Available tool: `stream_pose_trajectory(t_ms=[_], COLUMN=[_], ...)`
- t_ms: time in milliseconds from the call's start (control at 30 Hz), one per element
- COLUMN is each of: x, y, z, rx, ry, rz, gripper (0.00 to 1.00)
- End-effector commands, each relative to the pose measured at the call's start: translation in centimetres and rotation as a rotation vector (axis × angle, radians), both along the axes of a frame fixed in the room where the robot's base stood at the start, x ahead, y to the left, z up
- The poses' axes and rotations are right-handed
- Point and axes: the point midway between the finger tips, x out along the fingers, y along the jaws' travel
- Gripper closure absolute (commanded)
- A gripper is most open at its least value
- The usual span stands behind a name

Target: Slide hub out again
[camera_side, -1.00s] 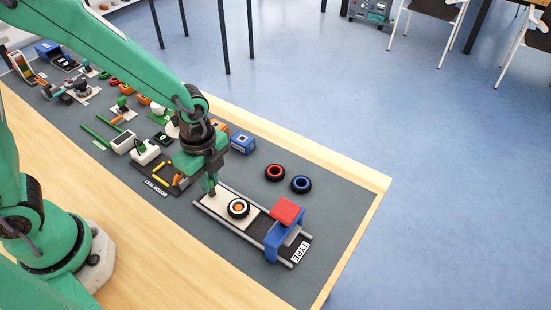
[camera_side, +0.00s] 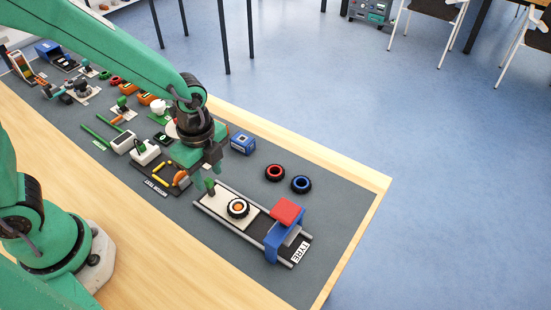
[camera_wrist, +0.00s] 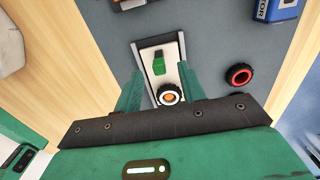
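The orange hub (camera_side: 238,207) sits inside a black tyre (camera_side: 231,214) on a cream sliding plate (camera_side: 221,206). The plate lies between two grey rails, on the side away from the blue gantry (camera_side: 270,242) with its red top (camera_side: 287,211). A green upright handle (camera_side: 210,187) stands at the plate's far-left end. In the wrist view the handle (camera_wrist: 158,65) shows between my fingers, and the hub (camera_wrist: 169,97) shows lower down. My gripper (camera_side: 212,170) is open and empty, above and behind the handle. The gantry is hidden in the wrist view.
A red tyre (camera_side: 275,173) and a blue tyre (camera_side: 301,184) lie on the grey mat beyond the rails. A blue box (camera_side: 243,143) stands behind my gripper. A tray (camera_side: 166,179) with yellow and orange parts lies to the left. The mat's right corner is clear.

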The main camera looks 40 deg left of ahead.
Motion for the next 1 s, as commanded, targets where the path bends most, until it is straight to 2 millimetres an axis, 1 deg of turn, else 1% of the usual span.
stream_pose_trajectory(t_ms=[600,733,1000], x=[0.0,0.0,0.0], y=[0.0,0.0,0.0], z=[4.3,4.8,4.8], rx=[0.000,0.000,0.000], ry=[-0.001,-0.001,0.000], rz=[0.000,0.000,0.000], gripper=[0.60,0.60,0.60])
